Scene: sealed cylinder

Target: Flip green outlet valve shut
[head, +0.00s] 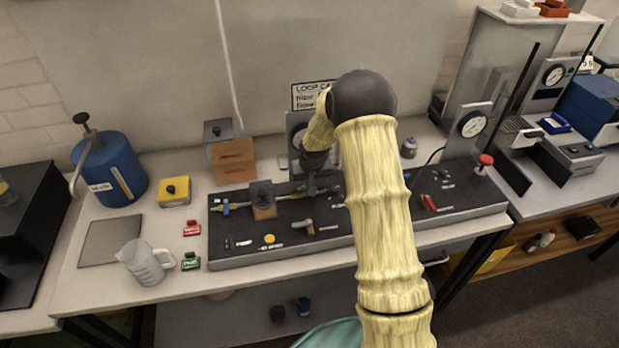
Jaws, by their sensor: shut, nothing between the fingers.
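My gripper (313,188) points down over the middle of a black panel (235,248) and is shut and empty. Its fingertips are close to a horizontal pipe line along the panel's back part; I cannot tell if they touch it. A blue handle (226,207) sits at the pipe's left end. A small green tag (190,261) and a red tag (191,229) lie on the table left of the panel.
A clear jug (143,262), yellow box (174,191) and blue tank (108,170) stand on the left. A gauge (471,125) and a red knob (485,161) are on the right.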

